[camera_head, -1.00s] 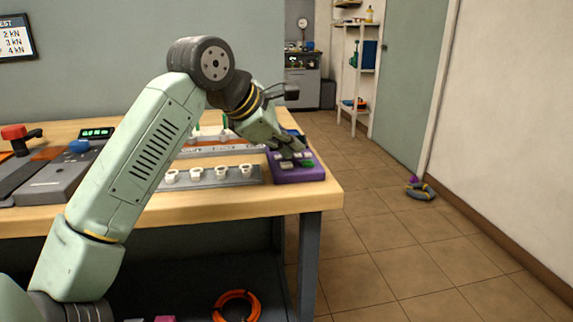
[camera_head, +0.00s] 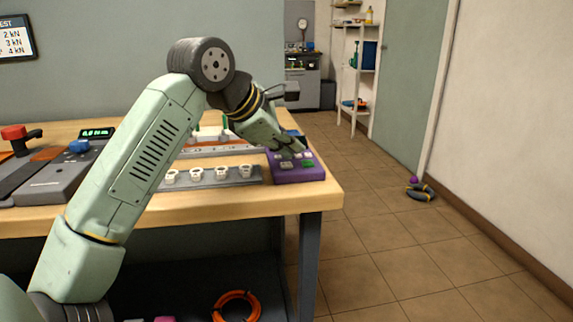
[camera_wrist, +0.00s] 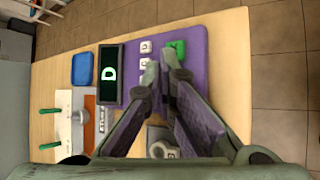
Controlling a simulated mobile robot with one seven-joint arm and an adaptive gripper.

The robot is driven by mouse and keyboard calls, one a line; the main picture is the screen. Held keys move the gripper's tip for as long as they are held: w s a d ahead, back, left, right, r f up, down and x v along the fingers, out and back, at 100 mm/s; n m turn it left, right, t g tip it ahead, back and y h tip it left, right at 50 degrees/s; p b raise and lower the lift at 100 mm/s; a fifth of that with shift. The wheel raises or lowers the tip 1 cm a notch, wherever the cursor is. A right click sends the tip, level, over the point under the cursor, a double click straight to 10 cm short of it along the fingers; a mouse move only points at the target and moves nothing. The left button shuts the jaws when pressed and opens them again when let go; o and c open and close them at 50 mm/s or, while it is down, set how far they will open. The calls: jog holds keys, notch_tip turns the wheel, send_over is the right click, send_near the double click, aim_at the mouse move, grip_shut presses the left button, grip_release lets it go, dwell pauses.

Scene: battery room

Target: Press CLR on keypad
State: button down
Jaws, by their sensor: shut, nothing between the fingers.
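The purple keypad (camera_head: 298,174) lies at the right end of the workbench. In the wrist view the keypad (camera_wrist: 192,38) shows a dark display (camera_wrist: 110,75) with a pale character, small white keys (camera_wrist: 146,47) and a green key (camera_wrist: 175,48). In the head view, a grey key (camera_head: 287,165) and the green key (camera_head: 308,163) show near its front edge. I cannot read which key is CLR. My gripper (camera_wrist: 161,64) is shut and empty, its fingertips just over the keys. It hides part of the keypad; I cannot tell whether it touches a key.
A strip with several white rings (camera_head: 222,182) lies left of the keypad. A device with a blue knob (camera_head: 79,147) and a green readout (camera_head: 96,133) stands further left. A blue block (camera_wrist: 82,69) is beside the keypad display.

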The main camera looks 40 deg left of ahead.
aim_at(289, 166)
jog(key=shift+f, duration=0.35)
jog(key=shift+f+b, duration=0.45)
jog(key=shift+b, duration=0.05)
dwell(0.4)
jog(key=shift+r, duration=0.2)
jog(key=shift+r+p, duration=0.7)
jog(key=shift+r, duration=0.1)
notch_tip(289, 166, up, 5)
jog(key=p, duration=0.4)
dwell(0.9)
